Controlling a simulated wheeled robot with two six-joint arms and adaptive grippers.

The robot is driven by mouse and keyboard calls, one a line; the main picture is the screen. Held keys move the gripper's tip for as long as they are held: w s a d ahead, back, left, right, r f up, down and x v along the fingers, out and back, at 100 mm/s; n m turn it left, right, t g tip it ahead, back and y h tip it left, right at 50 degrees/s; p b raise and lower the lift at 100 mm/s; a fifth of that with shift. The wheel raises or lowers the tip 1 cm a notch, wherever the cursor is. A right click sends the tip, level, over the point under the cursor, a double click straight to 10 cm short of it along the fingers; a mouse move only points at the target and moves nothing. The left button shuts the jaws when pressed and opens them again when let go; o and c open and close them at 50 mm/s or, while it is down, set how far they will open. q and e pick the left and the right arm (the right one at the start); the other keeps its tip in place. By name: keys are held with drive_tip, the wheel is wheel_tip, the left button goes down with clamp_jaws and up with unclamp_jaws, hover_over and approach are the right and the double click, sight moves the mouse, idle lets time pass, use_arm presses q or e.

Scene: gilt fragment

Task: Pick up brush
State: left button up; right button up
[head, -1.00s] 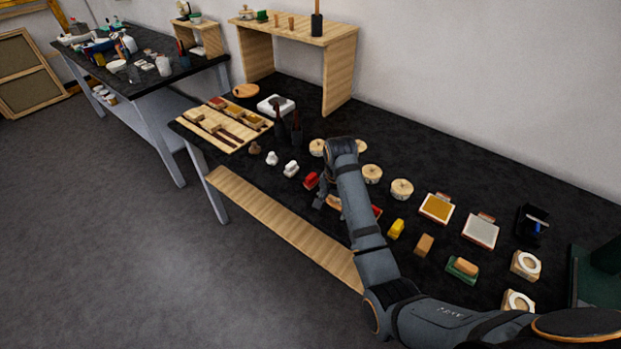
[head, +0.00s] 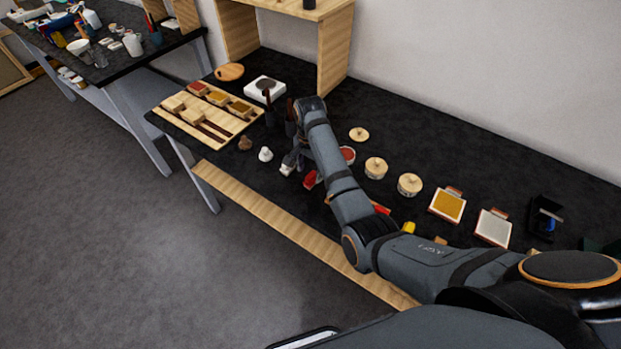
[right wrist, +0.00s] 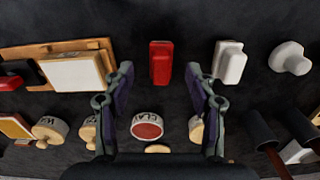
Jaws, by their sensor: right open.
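Brushes with dark handles and pale heads (head: 194,115) appear to lie on a wooden tray (head: 240,128) at the table's left end. Two dark upright holders (head: 290,124) stand beside the tray, and brown handles (right wrist: 276,160) stick out of them in the right wrist view. I cannot tell which brush is meant. My right gripper (right wrist: 160,80) is open and empty, its fingers spread either side of a red piece (right wrist: 160,62). My left gripper is not in view.
A white piece (right wrist: 229,62) and a white knob (right wrist: 290,58) lie beside the red piece. Round lidded tins (head: 376,168) stand behind my arm. A wooden shelf (head: 335,45) rises at the back. A wooden strip (head: 260,215) runs along the front edge.

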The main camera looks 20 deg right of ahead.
sight(310, 176)
drive_tip(key=shift+w+d+f+p, duration=0.1)
drive_tip(key=shift+f+p, duration=0.4)
drive_tip(key=shift+f, duration=0.4)
wheel_tip(310, 176, down, 2)
drive_tip(key=shift+f, duration=0.6)
drive_tip(key=c, duration=0.9)
clamp_jaws()
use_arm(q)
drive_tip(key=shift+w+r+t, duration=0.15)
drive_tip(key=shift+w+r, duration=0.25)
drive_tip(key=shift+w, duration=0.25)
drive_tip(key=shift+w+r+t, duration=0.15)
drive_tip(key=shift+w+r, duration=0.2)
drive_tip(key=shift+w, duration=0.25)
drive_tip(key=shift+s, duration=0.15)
use_arm(e)
drive_tip(key=shift+r, duration=0.1)
